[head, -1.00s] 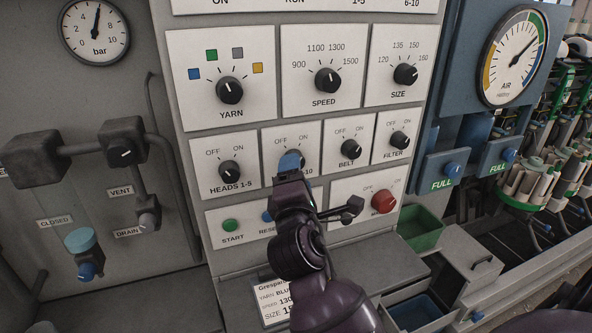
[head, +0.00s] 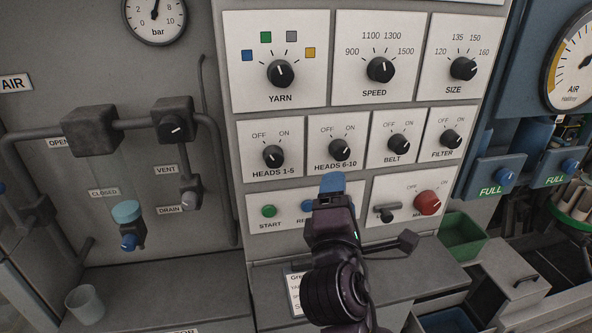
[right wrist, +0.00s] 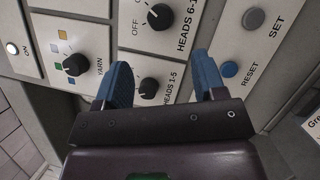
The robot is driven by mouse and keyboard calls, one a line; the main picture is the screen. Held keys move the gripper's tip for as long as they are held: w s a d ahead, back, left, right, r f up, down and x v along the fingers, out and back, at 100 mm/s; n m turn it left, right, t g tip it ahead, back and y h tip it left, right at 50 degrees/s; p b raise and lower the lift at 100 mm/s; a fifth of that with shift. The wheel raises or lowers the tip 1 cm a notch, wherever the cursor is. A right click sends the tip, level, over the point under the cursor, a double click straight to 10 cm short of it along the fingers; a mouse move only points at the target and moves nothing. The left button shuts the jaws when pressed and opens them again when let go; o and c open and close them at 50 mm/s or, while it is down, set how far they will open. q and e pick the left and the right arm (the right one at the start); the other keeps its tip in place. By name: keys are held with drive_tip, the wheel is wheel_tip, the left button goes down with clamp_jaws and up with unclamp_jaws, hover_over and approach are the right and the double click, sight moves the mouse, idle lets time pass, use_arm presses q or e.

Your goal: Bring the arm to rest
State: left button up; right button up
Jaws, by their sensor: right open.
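My right arm reaches up from the bottom of the head view. Its right gripper (head: 332,184) has blue fingers and is just below the HEADS 6-10 knob (head: 343,149), in front of the lower panel. In the right wrist view the two blue fingers (right wrist: 162,72) are spread apart with nothing between them. The HEADS 1-5 knob (right wrist: 148,88) shows beyond the gap, and the HEADS 6-10 knob (right wrist: 160,16) lies above it. The gripper covers part of the row with the START button (head: 269,211) and the RESET button. My left gripper is not in view.
Above are the YARN (head: 281,74), SPEED (head: 380,69) and SIZE (head: 463,68) knobs. The red main switch (head: 427,202) is to the gripper's right. A green bin (head: 462,236) and a grey ledge (head: 400,277) lie below. Pipes and valves (head: 172,128) stand left.

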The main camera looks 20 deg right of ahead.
drive_tip(key=shift+f, duration=0.1)
drive_tip(key=s+d+f+m+g+y, duration=0.3)
drive_tip(key=f+m+g, duration=0.15)
drive_tip(key=f, duration=0.65)
drive_tip(key=s+a+f+m+g+y, duration=0.1)
drive_tip(key=s+f+m+g+y, duration=0.75)
drive_tip(key=s+f, duration=0.7)
drive_tip(key=w+f+m+t, duration=0.1)
drive_tip(key=w+f+t, duration=0.6)
drive_tip(key=f, duration=0.3)
drive_tip(key=shift+f+t, duration=0.25)
drive_tip(key=shift+t, duration=0.25)
drive_tip(key=shift+h, duration=0.25)
